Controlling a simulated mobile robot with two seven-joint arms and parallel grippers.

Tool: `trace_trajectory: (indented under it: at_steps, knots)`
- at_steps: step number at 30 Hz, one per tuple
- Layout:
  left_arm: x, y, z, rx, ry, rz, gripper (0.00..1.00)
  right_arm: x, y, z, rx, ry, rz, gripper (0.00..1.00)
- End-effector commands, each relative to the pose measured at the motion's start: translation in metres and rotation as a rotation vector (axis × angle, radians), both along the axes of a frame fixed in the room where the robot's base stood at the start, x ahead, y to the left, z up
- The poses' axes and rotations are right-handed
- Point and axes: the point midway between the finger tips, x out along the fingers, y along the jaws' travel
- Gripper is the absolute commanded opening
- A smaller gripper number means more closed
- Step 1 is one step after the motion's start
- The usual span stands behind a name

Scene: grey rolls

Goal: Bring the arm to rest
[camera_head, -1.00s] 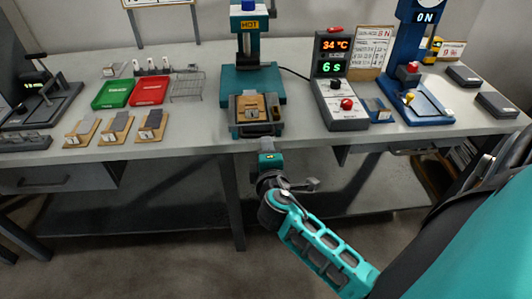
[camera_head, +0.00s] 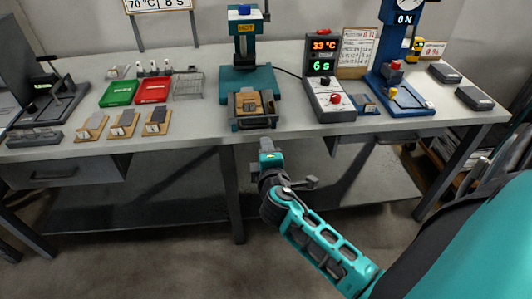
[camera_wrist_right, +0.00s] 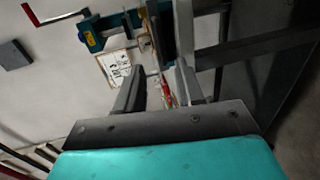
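My right arm comes in from the lower right in the head view. Its gripper (camera_head: 268,146) points at the front edge of the workbench (camera_head: 200,135), just in front of the teal hot press. In the right wrist view the two fingers of the right gripper (camera_wrist_right: 160,88) stand apart. I see nothing held between them; a red part and a pale strip show in the gap, seemingly background. My left arm and gripper are not in view.
The teal press (camera_head: 252,82) holds a wooden block tray (camera_head: 254,107) at the bench front. A control box (camera_head: 328,92) reads 33 °C and 6 s. A blue press (camera_head: 398,90), green tray (camera_head: 119,93) and red tray (camera_head: 153,90) stand on the bench. Floor below is open.

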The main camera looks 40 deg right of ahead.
Motion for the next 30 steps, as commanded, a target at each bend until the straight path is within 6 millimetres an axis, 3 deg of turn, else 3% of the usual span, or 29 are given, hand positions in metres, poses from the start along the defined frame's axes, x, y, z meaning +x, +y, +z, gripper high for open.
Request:
trace_trajectory:
  at_steps: [21,26,30]
  knots:
    - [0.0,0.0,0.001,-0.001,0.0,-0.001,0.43,0.0,0.0,-0.001,0.008,0.001,0.004,0.37]
    - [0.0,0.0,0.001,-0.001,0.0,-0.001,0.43,-0.018,0.02,-0.03,0.176,0.021,0.045,0.37]
    - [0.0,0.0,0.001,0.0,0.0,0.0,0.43,-0.056,0.059,-0.071,0.522,0.05,0.089,0.37]
